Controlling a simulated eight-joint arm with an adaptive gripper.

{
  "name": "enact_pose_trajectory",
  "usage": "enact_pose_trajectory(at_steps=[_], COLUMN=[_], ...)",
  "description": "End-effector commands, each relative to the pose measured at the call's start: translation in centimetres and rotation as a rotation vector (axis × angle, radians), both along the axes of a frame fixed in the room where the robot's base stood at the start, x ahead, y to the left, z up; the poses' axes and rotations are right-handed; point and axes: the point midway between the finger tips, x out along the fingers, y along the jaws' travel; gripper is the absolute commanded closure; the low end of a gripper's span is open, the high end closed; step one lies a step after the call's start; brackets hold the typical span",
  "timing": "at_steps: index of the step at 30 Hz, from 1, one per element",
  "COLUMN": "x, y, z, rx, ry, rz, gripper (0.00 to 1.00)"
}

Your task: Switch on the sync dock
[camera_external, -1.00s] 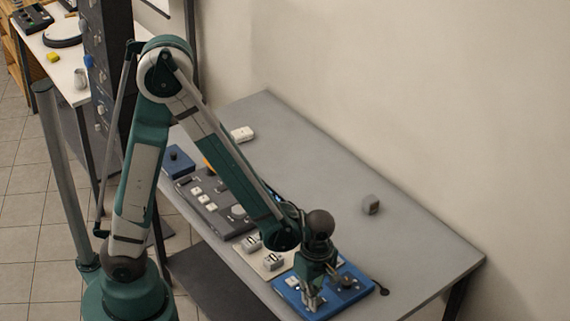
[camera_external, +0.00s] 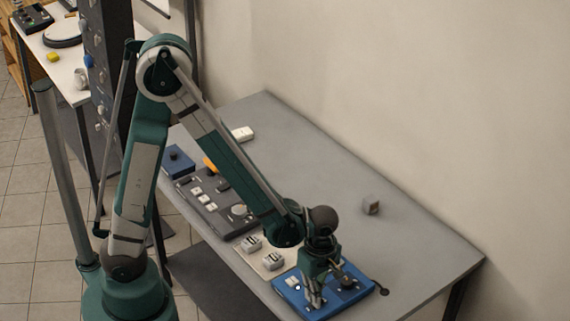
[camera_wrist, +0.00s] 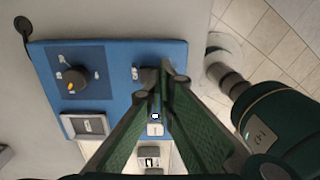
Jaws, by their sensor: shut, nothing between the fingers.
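A blue panel (camera_external: 352,283) lies near the table's front right corner. I take it to be the sync dock, though its name cannot be read. My gripper (camera_external: 316,303) is shut and empty, pointing down low over the panel. In the wrist view my gripper (camera_wrist: 165,78) hides part of a dark control; I cannot tell whether it touches.
A pale panel (camera_external: 270,269) with two grey switches is left of the blue one. Further left are a dark panel (camera_external: 217,222) with several buttons and a small blue box (camera_external: 177,163). The table's back half is mostly clear.

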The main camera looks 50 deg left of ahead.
Motion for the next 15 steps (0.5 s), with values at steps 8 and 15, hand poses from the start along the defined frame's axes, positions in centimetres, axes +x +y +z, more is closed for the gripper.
enact_pose_trajectory(at_steps=[8, 15], x=[-0.3, -0.6], y=[0.0, 0.0], z=[2.4, 4.8], rx=[0.0, 0.0], ry=[0.0, 0.0], rz=[0.0, 0.0], gripper=[1.0, 1.0])
